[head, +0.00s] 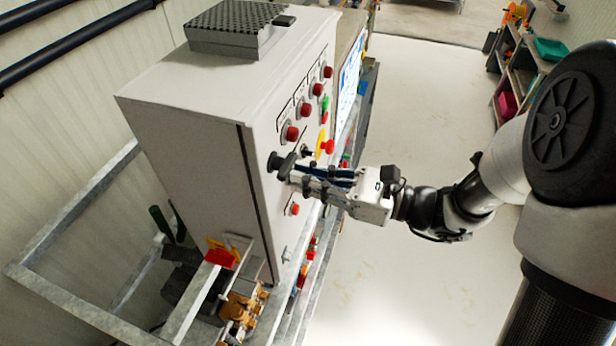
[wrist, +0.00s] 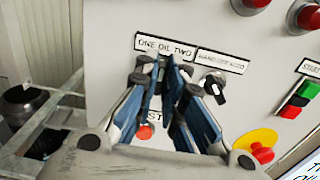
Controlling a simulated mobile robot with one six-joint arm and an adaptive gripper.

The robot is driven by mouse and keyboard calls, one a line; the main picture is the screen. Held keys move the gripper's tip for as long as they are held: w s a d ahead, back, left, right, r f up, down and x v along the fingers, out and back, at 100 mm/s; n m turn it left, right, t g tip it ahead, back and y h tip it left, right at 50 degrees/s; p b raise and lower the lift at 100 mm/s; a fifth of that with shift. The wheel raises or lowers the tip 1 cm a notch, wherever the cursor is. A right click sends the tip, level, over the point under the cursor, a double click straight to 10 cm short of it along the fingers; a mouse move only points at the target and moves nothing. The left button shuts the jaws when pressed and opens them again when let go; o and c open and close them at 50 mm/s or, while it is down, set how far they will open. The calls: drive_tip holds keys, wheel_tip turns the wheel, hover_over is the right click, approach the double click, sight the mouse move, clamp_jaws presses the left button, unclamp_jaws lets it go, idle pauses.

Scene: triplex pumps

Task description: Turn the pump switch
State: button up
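The tall light-grey control cabinet (head: 185,130) has a front panel of buttons and switches. A black rotary switch (head: 275,161) shows at the panel's near edge in the head view. My gripper (head: 291,167) is right at it, pointing at the panel. A second black switch (wrist: 213,87), under a "HAND OFF AUTO" label, stands uncovered to the right of the fingers.
A red button (wrist: 145,131) shows between the fingers, lower on the panel. A yellow-backed red emergency button (wrist: 257,145) sits close at the right, with green and red start buttons (wrist: 298,101) above it. A metal frame (head: 75,305) surrounds the cabinet's base. Open floor (head: 425,110) lies right.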

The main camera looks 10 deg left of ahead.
drive_tip(key=o, duration=0.4)
drive_tip(key=d, duration=0.8)
drive_tip(key=s+d, duration=0.1)
drive_tip(key=d, duration=0.3)
idle(0.3)
